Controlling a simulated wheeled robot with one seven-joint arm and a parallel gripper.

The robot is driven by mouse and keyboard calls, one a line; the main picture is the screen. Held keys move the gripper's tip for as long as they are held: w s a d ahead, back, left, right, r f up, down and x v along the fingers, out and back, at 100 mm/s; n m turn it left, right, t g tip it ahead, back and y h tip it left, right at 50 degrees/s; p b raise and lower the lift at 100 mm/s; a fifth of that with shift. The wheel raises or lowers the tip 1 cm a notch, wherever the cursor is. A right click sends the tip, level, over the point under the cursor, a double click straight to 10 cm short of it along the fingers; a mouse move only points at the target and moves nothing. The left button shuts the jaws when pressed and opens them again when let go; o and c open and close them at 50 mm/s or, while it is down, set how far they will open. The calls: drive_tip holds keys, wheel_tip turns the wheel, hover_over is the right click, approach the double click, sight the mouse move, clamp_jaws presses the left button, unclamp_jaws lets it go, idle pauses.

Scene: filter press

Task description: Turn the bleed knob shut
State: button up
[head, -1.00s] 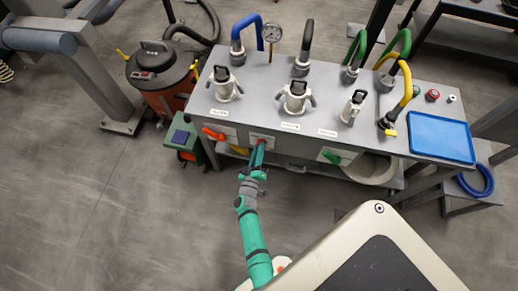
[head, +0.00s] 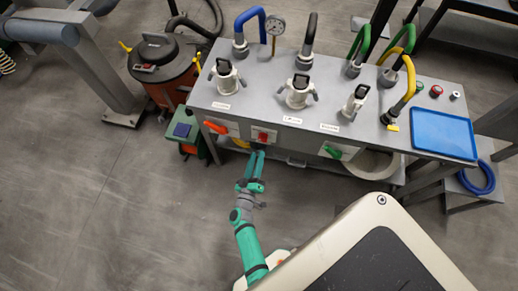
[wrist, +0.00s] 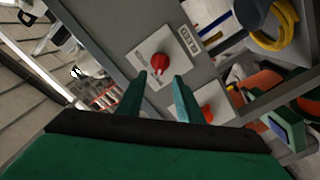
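A red knob (head: 263,136) sits on a pale square plate on the front face of the grey bench, between a red lever and a green lever. In the wrist view the red knob (wrist: 160,62) is straight ahead of my fingertips, beside a small label plate (wrist: 187,40) whose lettering I cannot read surely. My gripper (head: 257,153) is just in front of and below the knob in the head view. In the wrist view its two green fingers (wrist: 160,78) are spread apart with nothing between them. The fingertips appear clear of the knob.
The red lever (head: 216,127) is left of the knob and the green lever (head: 333,151) is right. A pale basin (head: 372,163) is under the bench at right. An orange drum (head: 172,82) stands left of the bench. The floor in front is clear.

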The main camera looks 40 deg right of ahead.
drive_tip(key=shift+v, duration=1.55)
drive_tip(key=s+a+r+n+t+y, duration=0.1)
drive_tip(key=s+a+r+t+y, duration=0.4)
drive_tip(key=s+a+r+y, duration=0.95)
drive_tip(key=s+a+r+g, duration=0.1)
drive_tip(key=s+a+r, duration=0.6)
drive_tip(key=r, duration=0.5)
drive_tip(key=shift+a+h, duration=0.45)
drive_tip(key=shift+a, duration=0.25)
drive_tip(key=shift+s, duration=0.1)
